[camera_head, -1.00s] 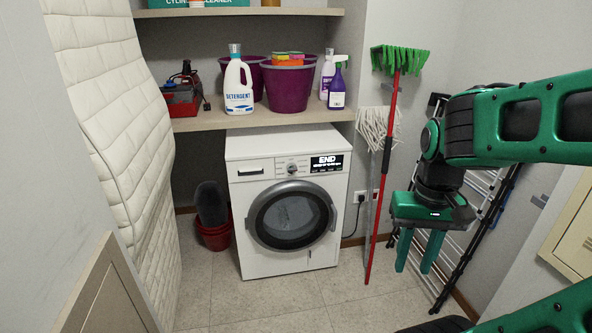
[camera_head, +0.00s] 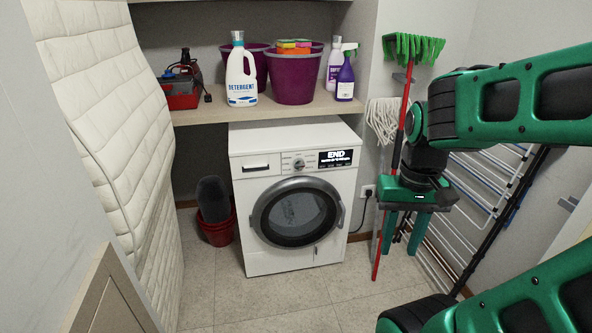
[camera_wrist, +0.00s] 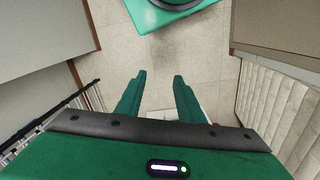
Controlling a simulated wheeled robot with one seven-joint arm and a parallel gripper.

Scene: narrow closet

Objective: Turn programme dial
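The programme dial (camera_head: 299,164) is a small round knob on the upper front panel of the white washing machine (camera_head: 260,262). It sits left of a black display (camera_head: 336,158) that reads "END". The dial's exact setting is too small to read. My gripper (camera_head: 404,243) hangs in front of and to the right of the machine, fingers pointing down and apart, with nothing between them. It is well away from the dial. In the wrist view my gripper (camera_wrist: 160,85) also shows two spread fingers above the floor; the dial is not in that view.
A shelf (camera_head: 200,115) above the machine holds a detergent bottle (camera_head: 240,75), purple buckets (camera_head: 292,80) and a purple spray bottle (camera_head: 345,78). A red-handled broom (camera_head: 385,205) and a drying rack (camera_head: 470,205) stand at right. A padded board (camera_head: 120,130) stands at left. Floor ahead is clear.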

